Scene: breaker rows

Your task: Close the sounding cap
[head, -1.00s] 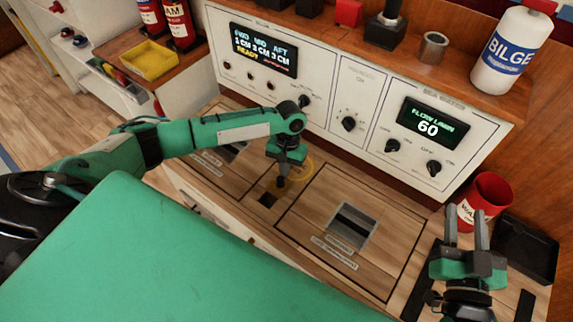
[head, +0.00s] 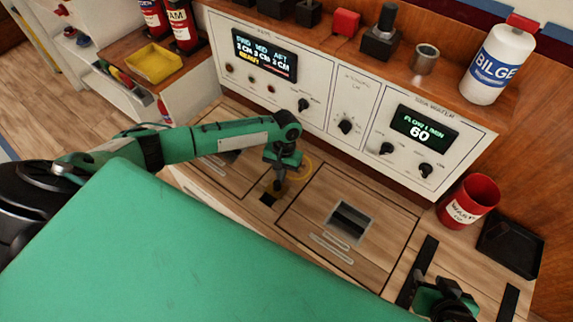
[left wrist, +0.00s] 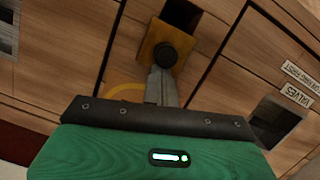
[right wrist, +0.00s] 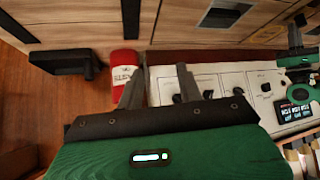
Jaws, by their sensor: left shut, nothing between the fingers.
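The sounding cap is a small brass plate with a round black knob (left wrist: 163,52) in the left wrist view. It lies beside a dark square opening (left wrist: 181,14), partly bordering it; the opening also shows in the head view (head: 268,199). My left gripper (left wrist: 163,88) is shut and empty, its fingertips at the near side of the knob; I cannot tell whether they touch. In the head view the left gripper (head: 279,178) points down over the cap and hides much of it. My right gripper (right wrist: 158,88) is open and empty, away from the cap, low at the right in the head view.
A yellow arc (head: 303,167) lies on the wooden deck beside the cap. A recessed hatch handle (head: 349,222) is to the right. The control panel (head: 345,95) rises behind. A red cup (head: 468,200) and black tray (head: 508,246) stand at the right.

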